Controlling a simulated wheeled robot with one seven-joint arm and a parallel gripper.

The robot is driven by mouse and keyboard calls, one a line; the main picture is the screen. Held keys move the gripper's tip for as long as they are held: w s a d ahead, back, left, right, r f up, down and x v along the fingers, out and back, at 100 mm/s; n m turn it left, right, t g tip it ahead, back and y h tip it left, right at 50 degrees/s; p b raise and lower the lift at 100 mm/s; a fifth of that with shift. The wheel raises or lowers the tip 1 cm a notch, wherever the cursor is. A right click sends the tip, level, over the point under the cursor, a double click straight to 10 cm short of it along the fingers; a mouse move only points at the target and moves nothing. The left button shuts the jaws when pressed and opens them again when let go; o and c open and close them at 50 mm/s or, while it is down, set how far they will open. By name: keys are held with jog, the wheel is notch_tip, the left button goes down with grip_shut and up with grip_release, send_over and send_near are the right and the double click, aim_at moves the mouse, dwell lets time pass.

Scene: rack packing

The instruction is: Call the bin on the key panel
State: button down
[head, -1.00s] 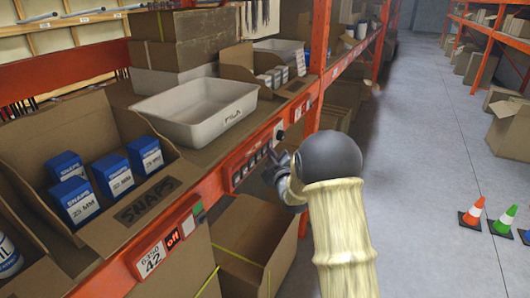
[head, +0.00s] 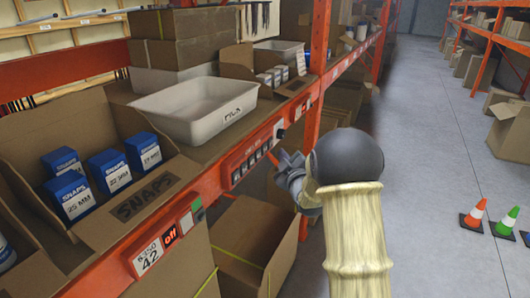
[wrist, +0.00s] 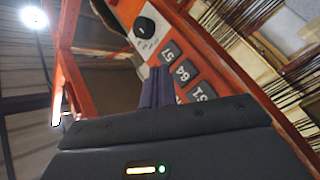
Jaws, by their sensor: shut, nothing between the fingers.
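A black round knob (wrist: 151,27) sits at the panel's end, also visible in the head view (head: 280,134). My gripper (head: 275,157) is just right of the panel, its fingers pointing at it. The fingers (wrist: 157,77) are shut and empty. I cannot tell whether they touch a key.
A white tub (head: 200,107) and an open carton of blue SNAPS boxes (head: 115,168) stand on the shelf. A red display reading "off" (head: 170,236) sits beside a 42 label (head: 149,257). Open cartons (head: 252,236) lie below the beam.

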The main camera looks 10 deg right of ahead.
jog(key=shift+s+d+b, duration=0.35)
jog(key=shift+s+d, duration=0.3)
jog(key=shift+d, duration=0.3)
jog(key=s+f+m+g+h, duration=0.1)
jog(key=s+f+m+g, duration=0.3)
jog(key=s, duration=0.7)
jog(key=s+f+m+g+h, duration=0.1)
jog(key=s+f+m+g, duration=0.3)
jog(key=s, duration=0.8)
jog(key=s+a+f+m+g+h, duration=0.1)
jog(key=s+f+m+g, duration=0.3)
jog(key=s+g, duration=0.3)
jog(key=s, duration=0.5)
jog(key=shift+g+h, duration=0.3)
jog(key=shift+g, duration=0.1)
